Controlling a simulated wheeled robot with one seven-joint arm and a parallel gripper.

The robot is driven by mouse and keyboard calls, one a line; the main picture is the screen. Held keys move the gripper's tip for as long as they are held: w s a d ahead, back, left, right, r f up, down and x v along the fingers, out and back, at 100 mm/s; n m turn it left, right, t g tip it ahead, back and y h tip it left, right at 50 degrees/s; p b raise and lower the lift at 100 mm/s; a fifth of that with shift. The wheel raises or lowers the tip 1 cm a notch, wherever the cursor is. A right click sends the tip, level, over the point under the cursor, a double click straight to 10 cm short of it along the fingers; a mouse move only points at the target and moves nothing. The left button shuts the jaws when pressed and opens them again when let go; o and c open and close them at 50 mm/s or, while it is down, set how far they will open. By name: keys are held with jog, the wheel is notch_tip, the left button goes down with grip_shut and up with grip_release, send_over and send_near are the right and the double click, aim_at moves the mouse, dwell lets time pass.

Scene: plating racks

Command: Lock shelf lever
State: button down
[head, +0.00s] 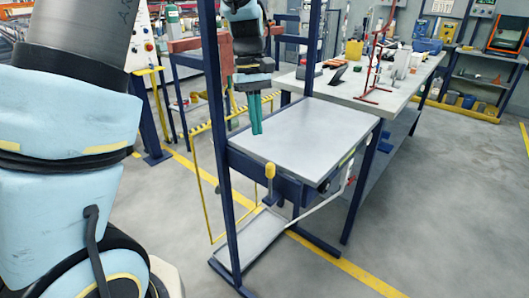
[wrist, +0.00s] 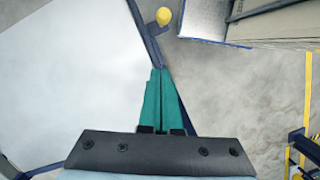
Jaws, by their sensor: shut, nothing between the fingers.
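The shelf lever shows a yellow knob (head: 270,170) at the front edge of the blue-framed rack in the head view. The knob also shows near the top of the wrist view (wrist: 163,16), on a dark blue bar. The shelf's pale flat top (head: 305,132) lies behind it and fills the left of the wrist view (wrist: 65,75). My gripper (head: 257,132) points down with its teal fingers together and empty. In the wrist view the fingertips (wrist: 160,72) overlap the shelf's edge, apart from the knob. I cannot tell their exact height.
A blue upright post (head: 219,150) stands just left of my gripper, with a yellow rail frame (head: 193,180) beyond it. A low grey tray (head: 248,240) lies below the lever. A workbench (head: 350,90) with tools stands behind. Floor at right is clear.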

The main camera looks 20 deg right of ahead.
aim_at(270, 182)
jog(key=shift+s+d+f+p, duration=0.1)
jog(key=shift+s+f+p, duration=0.8)
jog(key=shift+s+f, duration=1.9)
